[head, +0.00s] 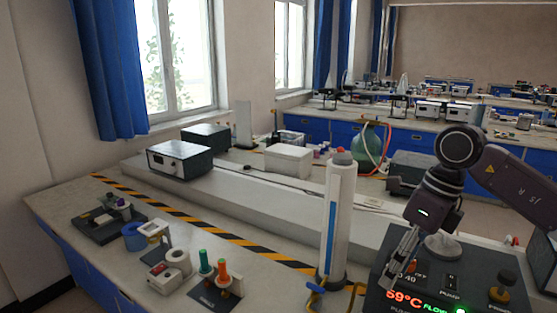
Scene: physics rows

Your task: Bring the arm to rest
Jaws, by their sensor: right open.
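My right arm (508,173) comes in from the right edge. My right gripper (400,256) points down and to the left above the dark heating unit (468,283). It is open, and I see nothing held in it. Its fingers are seen nearly edge-on, so the gap between them is hard to make out. I cannot tell whether the fingertips touch the unit. My left gripper is not in view.
A tall white cylinder (338,215) with a blue stripe stands left of the gripper. The unit's lit red display is close below. Small items, including a stand with green and orange pegs (222,272), sit at the front left. A raised white shelf (240,205) runs behind.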

